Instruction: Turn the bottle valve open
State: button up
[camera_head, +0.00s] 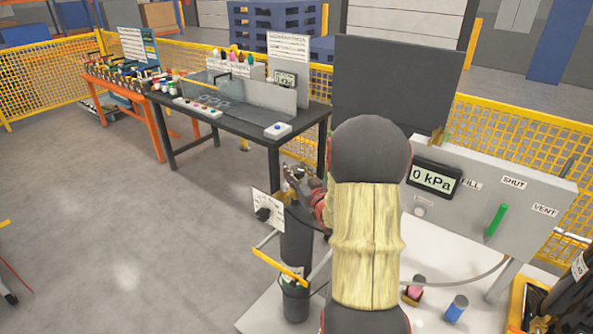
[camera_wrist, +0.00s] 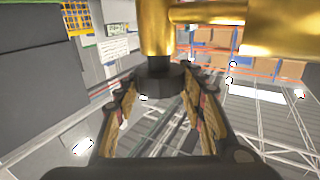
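The bottle (camera_head: 296,245) is a dark upright cylinder standing at the near left edge of the white bench. Its brass valve body (camera_wrist: 156,30) fills the top of the wrist view, with a side branch to the right. A black valve knob (camera_wrist: 160,80) sits at its end, facing my gripper. My gripper (camera_head: 302,180) is at the top of the bottle. In the wrist view its two fingers (camera_wrist: 160,92) are spread wide, with the knob between or just beyond their tips. I cannot tell whether they touch it. My arm hides part of the bench.
A panel with a 0 kPa display (camera_head: 434,180) and a green lever (camera_head: 496,220) stands right of my arm. A yellow bar (camera_head: 278,265) crosses the bottle. A dark worktable (camera_head: 225,130) is behind.

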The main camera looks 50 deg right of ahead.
jog(key=c, duration=0.6)
jog(key=shift+o, duration=0.2)
jog(key=shift+y, duration=0.3)
jog(key=shift+d+r+n+t+y+p, duration=0.15)
jog(key=shift+n+t+y+p, duration=0.25)
jog(key=shift+n+y, duration=0.7)
jog(key=shift+n+t+y, duration=0.3)
jog(key=shift+n+y, duration=0.2)
jog(key=shift+y, duration=0.5)
jog(key=o, duration=1.2)
jog(key=shift+c, duration=0.2)
jog(key=shift+s, duration=0.1)
